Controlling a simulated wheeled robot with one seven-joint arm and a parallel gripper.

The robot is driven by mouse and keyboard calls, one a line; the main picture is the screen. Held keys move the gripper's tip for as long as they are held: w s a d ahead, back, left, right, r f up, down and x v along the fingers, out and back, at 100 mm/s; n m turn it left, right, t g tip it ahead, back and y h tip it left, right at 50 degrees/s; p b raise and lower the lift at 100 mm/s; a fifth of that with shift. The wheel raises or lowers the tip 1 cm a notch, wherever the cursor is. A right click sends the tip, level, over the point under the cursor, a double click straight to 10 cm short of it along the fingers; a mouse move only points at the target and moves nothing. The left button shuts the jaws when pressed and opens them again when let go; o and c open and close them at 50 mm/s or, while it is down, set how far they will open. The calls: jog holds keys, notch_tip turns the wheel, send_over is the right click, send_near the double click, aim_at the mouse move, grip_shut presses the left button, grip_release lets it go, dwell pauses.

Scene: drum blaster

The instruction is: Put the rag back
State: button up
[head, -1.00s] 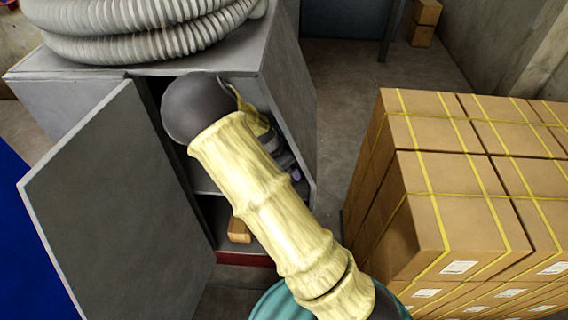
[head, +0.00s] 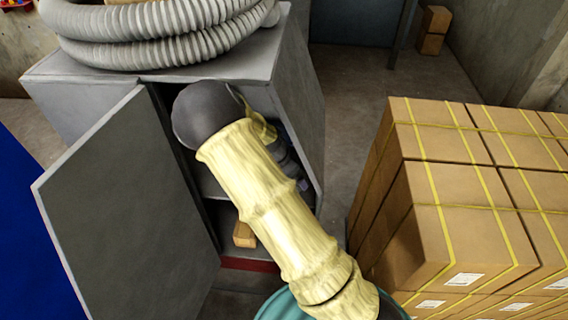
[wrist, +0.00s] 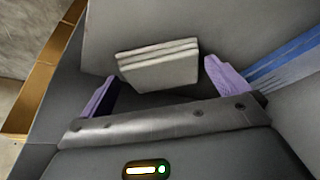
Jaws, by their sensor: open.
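A folded pale grey rag (wrist: 158,66) lies in the wrist view against a grey surface inside the cabinet. My gripper (wrist: 160,80) has two purple fingers spread wide, one on each side of the rag's near edge. I cannot tell whether they touch it. In the head view my arm reaches into the open grey cabinet (head: 300,95). My gripper (head: 292,168) is mostly hidden there behind my arm and the cabinet's side, and the rag is not visible.
The cabinet door (head: 125,200) stands open at left. A ribbed grey hose (head: 160,38) is coiled on top. A small wooden block (head: 244,234) sits low inside. Strapped cardboard boxes (head: 440,190) stand at right. A blue striped item (wrist: 285,68) lies right of my gripper.

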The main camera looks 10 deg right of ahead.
jog(key=b+v, duration=0.3)
jog(key=v, duration=0.8)
jog(key=shift+b, duration=0.3)
jog(key=shift+a, duration=0.1)
